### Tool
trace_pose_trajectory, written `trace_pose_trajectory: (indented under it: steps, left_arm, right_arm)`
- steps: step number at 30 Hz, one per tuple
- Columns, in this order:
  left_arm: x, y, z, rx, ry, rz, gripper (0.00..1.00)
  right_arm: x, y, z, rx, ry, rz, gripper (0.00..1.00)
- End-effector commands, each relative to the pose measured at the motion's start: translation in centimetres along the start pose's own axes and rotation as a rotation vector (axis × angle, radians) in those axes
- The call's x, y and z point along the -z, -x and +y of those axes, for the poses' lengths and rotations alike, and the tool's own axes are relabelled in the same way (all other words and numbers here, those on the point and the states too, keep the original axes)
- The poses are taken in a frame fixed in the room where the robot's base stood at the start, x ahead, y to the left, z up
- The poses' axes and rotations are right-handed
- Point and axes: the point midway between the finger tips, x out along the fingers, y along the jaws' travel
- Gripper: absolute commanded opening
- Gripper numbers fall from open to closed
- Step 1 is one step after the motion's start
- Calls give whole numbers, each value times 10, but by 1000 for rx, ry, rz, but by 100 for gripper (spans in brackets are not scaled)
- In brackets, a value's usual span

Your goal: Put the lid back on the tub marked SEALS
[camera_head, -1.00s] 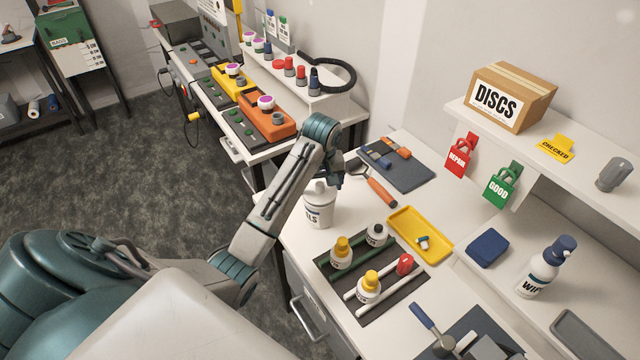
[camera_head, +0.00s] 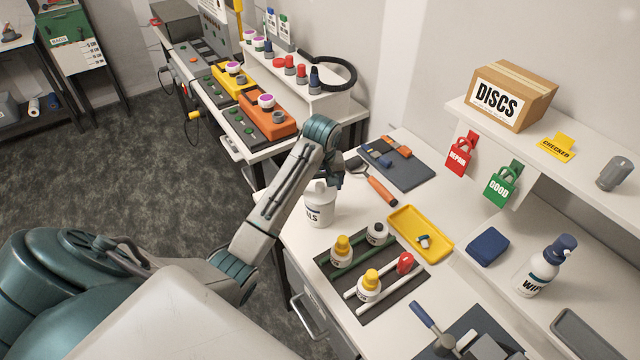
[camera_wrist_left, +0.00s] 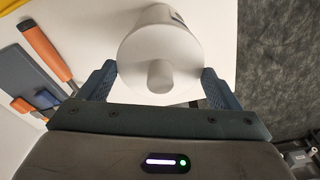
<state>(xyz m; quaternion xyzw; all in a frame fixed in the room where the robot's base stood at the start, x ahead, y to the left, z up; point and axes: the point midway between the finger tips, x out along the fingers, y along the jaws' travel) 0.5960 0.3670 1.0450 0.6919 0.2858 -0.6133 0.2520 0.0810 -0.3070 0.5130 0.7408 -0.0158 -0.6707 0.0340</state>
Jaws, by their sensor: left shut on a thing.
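The white tub (camera_head: 319,209) stands upright near the bench's left edge. Only the end of its label, "LS", shows in the head view. My left gripper (camera_head: 328,182) is over the top of the tub. In the left wrist view, my left gripper (camera_wrist_left: 160,85) has its two blue fingers on opposite sides of a round white lid (camera_wrist_left: 138,57) with a short knob in its middle. It is shut on the lid's rim. The lid lines up with the tub; I cannot tell whether it is fully seated. My right gripper is out of view.
An orange-handled tool (camera_head: 382,191) and a grey mat (camera_head: 408,176) lie behind and right of the tub. A bottle rack (camera_head: 343,290) and a yellow tray (camera_head: 438,250) stand in front and to the right. The bench edge is close on the left.

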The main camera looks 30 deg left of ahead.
Motion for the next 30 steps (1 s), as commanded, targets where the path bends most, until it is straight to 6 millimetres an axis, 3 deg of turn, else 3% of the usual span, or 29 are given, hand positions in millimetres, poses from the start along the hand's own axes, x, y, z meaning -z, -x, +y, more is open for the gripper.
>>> trace_pose_trajectory:
  steps: [8,9,11,25,30]
  left_arm:
    - [0,-2,0,0,0,0,64]
    - [0,-2,0,0,0,0,87]
    - [0,-2,0,0,0,0,99]
    - [1,-2,-1,1,-2,2,100]
    - [27,-21,-18,16,-67,72,100]
  right_arm:
    - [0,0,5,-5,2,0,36]
    - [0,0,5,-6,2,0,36]
    - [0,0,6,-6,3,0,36]
    - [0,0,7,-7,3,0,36]
    - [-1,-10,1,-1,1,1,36]
